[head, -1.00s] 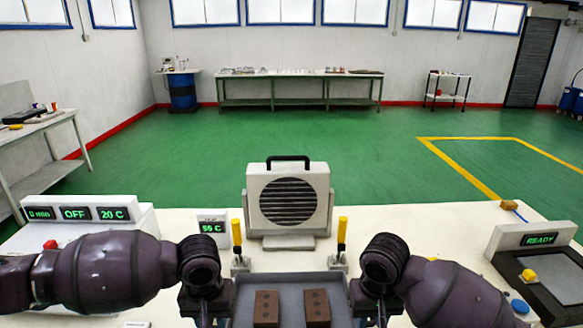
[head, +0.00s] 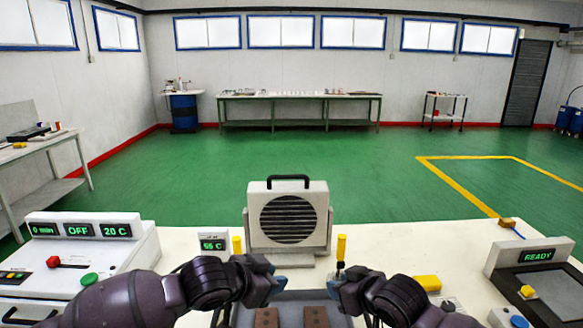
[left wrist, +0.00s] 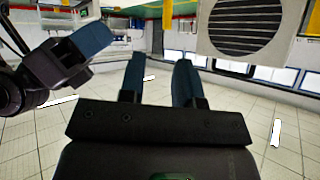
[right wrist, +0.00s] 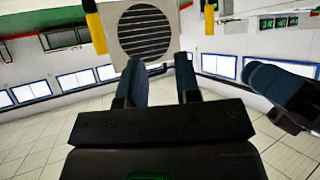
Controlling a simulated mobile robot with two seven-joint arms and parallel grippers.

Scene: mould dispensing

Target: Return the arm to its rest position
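My left gripper (head: 274,283) is over the left rim of the grey tray, its blue fingertips angled inward. In the left wrist view its fingers (left wrist: 160,76) stand apart with nothing between them. My right gripper (head: 337,284) is over the tray's right side, facing the left one. In the right wrist view its fingers (right wrist: 160,72) are also apart and empty. The two grippers are separated by a small gap. The grey tray (head: 291,313) holds two brown blocks, a left one (head: 266,318) and a right one (head: 315,317), partly cut off below.
A grilled fan unit (head: 289,221) stands just behind the tray, between two yellow-handled fixtures (head: 341,247). A control box (head: 80,262) is at the left; a READY panel (head: 540,258) is at the right. A yellow block (head: 427,283) lies near my right arm.

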